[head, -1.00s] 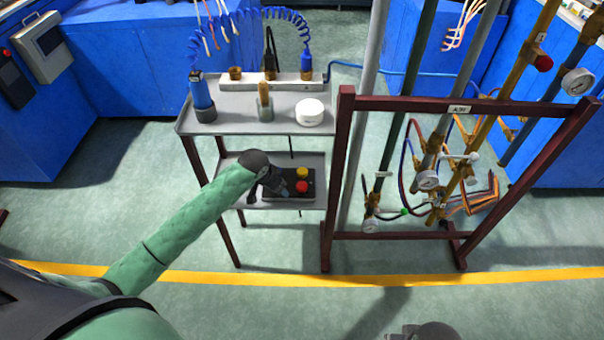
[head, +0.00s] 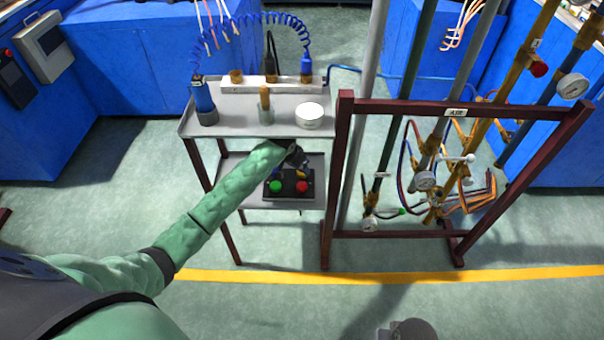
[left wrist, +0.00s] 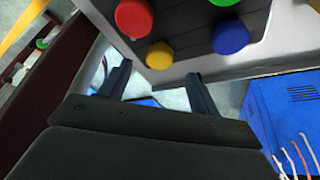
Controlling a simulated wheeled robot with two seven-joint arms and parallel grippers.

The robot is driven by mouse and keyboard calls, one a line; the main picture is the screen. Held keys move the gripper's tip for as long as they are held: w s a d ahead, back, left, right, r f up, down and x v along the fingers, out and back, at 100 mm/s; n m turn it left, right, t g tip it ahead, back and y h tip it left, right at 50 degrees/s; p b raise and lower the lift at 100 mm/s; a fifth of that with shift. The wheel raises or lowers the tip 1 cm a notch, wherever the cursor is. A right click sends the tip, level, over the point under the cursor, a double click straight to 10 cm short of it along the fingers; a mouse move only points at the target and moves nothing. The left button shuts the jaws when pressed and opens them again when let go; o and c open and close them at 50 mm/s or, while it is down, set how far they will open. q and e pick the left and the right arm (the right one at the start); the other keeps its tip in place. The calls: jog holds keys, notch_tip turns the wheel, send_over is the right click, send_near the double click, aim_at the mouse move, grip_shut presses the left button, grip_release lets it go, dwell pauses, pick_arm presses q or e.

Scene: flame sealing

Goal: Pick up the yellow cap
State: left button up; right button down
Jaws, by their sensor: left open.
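The yellow cap (left wrist: 160,55) sits on a black box (left wrist: 188,20) together with a red cap (left wrist: 133,18), a blue cap (left wrist: 230,37) and a green cap (left wrist: 223,3). In the left wrist view it appears just beyond my left gripper (left wrist: 160,80), between the lines of its two spread fingers. The gripper is open and empty. In the head view my left gripper (head: 295,160) is over the back of the box (head: 289,196) on the lower shelf and partly hides the yellow and blue caps.
The upper shelf (head: 240,122) of the cart lies above and behind my left gripper. It bears a white round container (head: 309,115), a blue torch-like tool (head: 205,103) and a wooden-handled tool (head: 265,105). A dark red frame (head: 342,190) with pipes stands close on the right.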

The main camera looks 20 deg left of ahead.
aim_at(302, 175)
pick_arm(q)
jog(key=x, duration=0.5)
jog(key=shift+p, duration=0.4)
pick_arm(e)
jog(key=f, duration=0.4)
jog(key=shift+w+f, duration=0.1)
jog(key=shift+w, duration=0.1)
pick_arm(q)
jog(key=c, duration=1)
pick_arm(e)
jog(key=shift+r, duration=0.25)
